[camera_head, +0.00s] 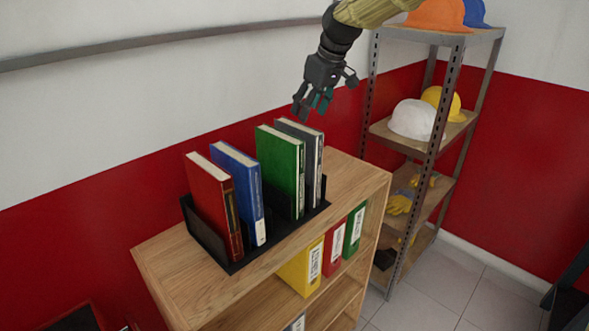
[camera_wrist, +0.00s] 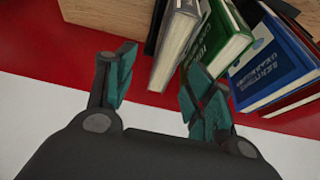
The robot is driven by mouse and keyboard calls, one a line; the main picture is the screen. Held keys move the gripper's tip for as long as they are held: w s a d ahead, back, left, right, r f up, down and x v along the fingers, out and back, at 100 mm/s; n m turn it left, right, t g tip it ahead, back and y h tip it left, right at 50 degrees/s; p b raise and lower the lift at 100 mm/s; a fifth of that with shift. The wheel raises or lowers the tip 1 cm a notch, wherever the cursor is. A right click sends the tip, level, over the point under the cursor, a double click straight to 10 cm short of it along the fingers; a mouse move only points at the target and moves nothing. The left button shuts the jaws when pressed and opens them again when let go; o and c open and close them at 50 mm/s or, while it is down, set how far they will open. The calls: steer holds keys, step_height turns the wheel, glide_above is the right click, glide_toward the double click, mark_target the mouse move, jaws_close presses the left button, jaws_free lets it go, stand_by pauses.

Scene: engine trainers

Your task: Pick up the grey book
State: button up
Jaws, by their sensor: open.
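The grey book (camera_head: 314,152) stands upright at the right end of a black book holder (camera_head: 236,268), beside the green book (camera_head: 282,164). In the wrist view the grey book (camera_wrist: 173,48) lies ahead of the fingers, with its pale page edge toward me. My gripper (camera_head: 311,105) is open and empty, above and close to the top of the grey book. In the wrist view my gripper (camera_wrist: 160,85) has its teal-padded fingers spread apart. The right finger is near the green book. I cannot tell whether either finger touches a book.
A blue book (camera_head: 240,190) and a red book (camera_head: 213,205) share the holder. It sits on a wooden shelf unit (camera_head: 350,185) holding several binders. A red and white wall (camera_head: 90,190) is behind. A metal rack (camera_head: 378,130) with helmets stands at right.

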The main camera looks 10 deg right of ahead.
mark_target(300, 126)
steer(key=shift+w+f, duration=0.25)
steer(key=shift+f, duration=0.1)
steer(key=p+x, duration=0.1)
steer(key=x, duration=0.1)
steer(key=a+p+x, duration=0.1)
steer(key=x, duration=0.1)
steer(key=shift+w+f, duration=0.15)
steer(key=shift+f, duration=0.05)
steer(key=shift+w+f, duration=0.1)
steer(key=shift+f, duration=0.15)
steer(key=shift+a+f+p, duration=0.2)
steer(key=shift+f+p, duration=0.2)
steer(key=shift+p, duration=0.2)
steer(key=p+x, duration=0.1)
steer(key=x, duration=0.2)
steer(key=shift+a+p, duration=0.2)
steer(key=shift+p, duration=0.15)
steer(key=shift+f, duration=0.6)
steer(key=shift+f, duration=0.25)
jaws_close()
steer(key=shift+w+r, duration=0.1)
